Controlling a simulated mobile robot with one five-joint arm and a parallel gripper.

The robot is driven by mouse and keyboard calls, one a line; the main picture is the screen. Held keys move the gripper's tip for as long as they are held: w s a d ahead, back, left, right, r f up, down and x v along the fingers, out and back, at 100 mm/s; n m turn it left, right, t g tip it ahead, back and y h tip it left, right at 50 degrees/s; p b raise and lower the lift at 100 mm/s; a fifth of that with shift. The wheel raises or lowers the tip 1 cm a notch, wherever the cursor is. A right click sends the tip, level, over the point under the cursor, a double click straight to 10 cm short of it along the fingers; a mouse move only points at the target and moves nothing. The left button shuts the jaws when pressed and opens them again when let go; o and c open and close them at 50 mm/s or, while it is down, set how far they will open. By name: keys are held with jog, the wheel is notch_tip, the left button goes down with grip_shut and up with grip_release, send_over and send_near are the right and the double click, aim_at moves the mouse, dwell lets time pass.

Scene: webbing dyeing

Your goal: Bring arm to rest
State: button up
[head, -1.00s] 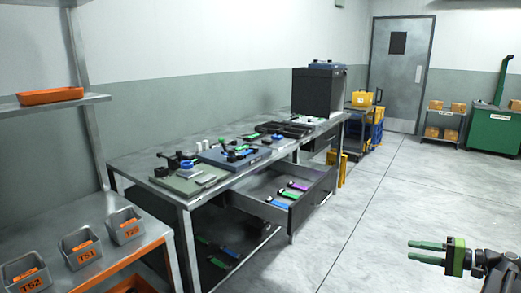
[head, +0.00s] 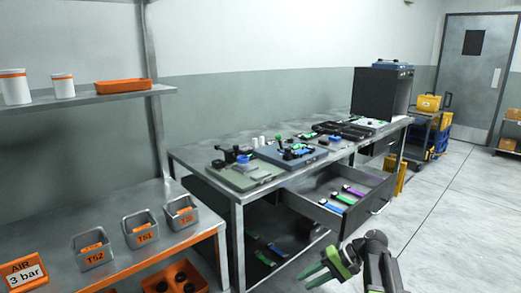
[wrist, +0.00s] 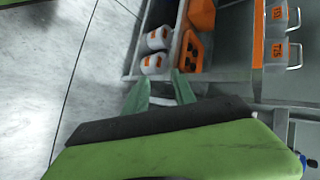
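My arm reaches in from the lower right of the head view. My gripper (head: 308,275) has green fingers and is held over the floor in front of the workbench, pointing left. In the wrist view its two green fingers (wrist: 161,84) stand apart with a gap between them, and I see nothing held. The workbench (head: 250,190) stands behind it with a drawer (head: 330,217) pulled out. Several coloured pieces lie in the drawer.
A rack at left holds grey bins (head: 140,229), an orange tray (head: 120,86) and white containers (head: 63,86). A trolley with yellow and blue boxes (head: 437,136) stands by the door (head: 477,70). The floor (head: 450,225) at right is clear.

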jog(key=s+a+f+n+g+h, duration=0.1)
jog(key=s+a+f+n+h, duration=0.1)
jog(key=s+a+f+h, duration=0.55)
jog(key=d+f+h, duration=0.2)
jog(key=d, duration=0.5)
notch_tip(320, 180, up, 27)
jog(key=p, duration=2.6)
jog(key=shift+w+d+f+t+h, duration=0.2)
jog(key=shift+w+d+t+h, duration=0.2)
jog(key=shift+w+d+h, duration=0.05)
